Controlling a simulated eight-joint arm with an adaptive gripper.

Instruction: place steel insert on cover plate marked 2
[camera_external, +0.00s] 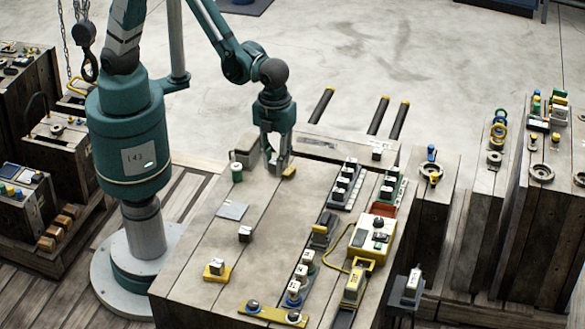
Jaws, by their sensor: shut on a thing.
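My gripper (277,168) points straight down at the back left of the wooden bench top. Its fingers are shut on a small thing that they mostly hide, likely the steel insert. A small yellow-tan piece (289,172) lies just right of the fingertips; I cannot tell if they touch. A flat grey plate (232,210) lies on the bench to the front left of my gripper. A yellow plate (214,275) with a white-topped block (217,266) on it lies farther forward. No mark 2 is readable, so I cannot tell which is the cover plate marked 2.
A green cup (236,172) and grey box (246,144) stand left of my gripper. A dark block (245,234) sits mid-bench. Rails of labelled blocks (345,184) and a yellow control box (374,237) with a cable fill the right side.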

